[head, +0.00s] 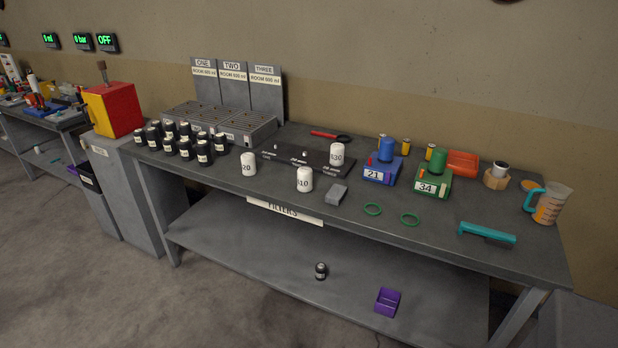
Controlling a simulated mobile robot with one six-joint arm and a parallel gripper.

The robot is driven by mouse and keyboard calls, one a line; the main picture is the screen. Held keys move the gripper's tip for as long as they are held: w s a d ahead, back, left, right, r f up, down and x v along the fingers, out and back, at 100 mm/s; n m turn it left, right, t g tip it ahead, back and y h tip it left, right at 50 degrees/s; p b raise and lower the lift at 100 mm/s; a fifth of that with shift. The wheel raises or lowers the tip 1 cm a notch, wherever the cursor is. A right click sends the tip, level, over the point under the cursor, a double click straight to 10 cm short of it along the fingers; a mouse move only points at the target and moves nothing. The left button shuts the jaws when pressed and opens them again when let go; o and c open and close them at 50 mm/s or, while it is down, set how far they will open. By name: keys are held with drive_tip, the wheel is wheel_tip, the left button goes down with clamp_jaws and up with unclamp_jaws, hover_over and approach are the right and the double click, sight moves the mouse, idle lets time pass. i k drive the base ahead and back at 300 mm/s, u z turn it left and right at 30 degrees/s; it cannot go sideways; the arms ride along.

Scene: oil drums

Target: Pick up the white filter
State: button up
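Three white filters with dark number marks are on the grey workbench (460,258) in the head view. One white filter (248,164), its label seeming to read 20, stands near the front left of the dark plate. A second white filter (304,180), seeming to read 10, stands near the front edge above the FILTERS sign. A third white filter (336,155), seeming to read 30, stands at the right end of the dark plate. All are upright. My gripper is not in view.
Several black canisters (186,148) crowd the bench's left end. A grey block (337,195), two green rings (373,209), a blue unit (383,172) and a green unit (432,184) lie right of the filters. Floor in front is clear.

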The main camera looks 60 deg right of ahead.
sight(304, 176)
drive_tip(key=u, duration=0.05)
drive_tip(key=i, duration=1)
drive_tip(key=z, duration=0.05)
